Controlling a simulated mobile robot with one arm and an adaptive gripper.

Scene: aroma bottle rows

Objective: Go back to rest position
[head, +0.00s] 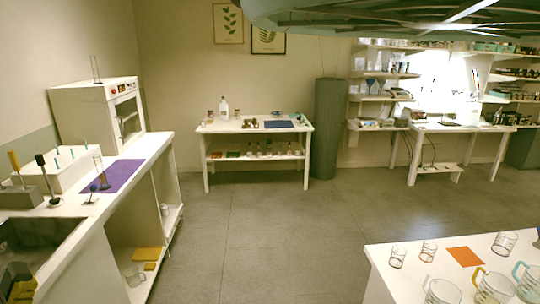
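My gripper and arm do not show in the head view, so its state and what it may hold are hidden. The task names no object. The nearest surfaces are a white counter (140,155) along the left wall and a white table (377,257) at the lower right. A small white table (203,128) stands against the back wall with a white bottle (224,108) and a blue mat (278,124) on it. Small bottles sit on its lower shelf.
Glass beakers (397,257), handled jars and an orange mat (465,256) are on the lower-right table. The left counter bears a white oven (98,112), a purple mat (118,177) and a sink (30,242). A grey-green column (327,130) stands behind. The middle floor (265,225) is clear.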

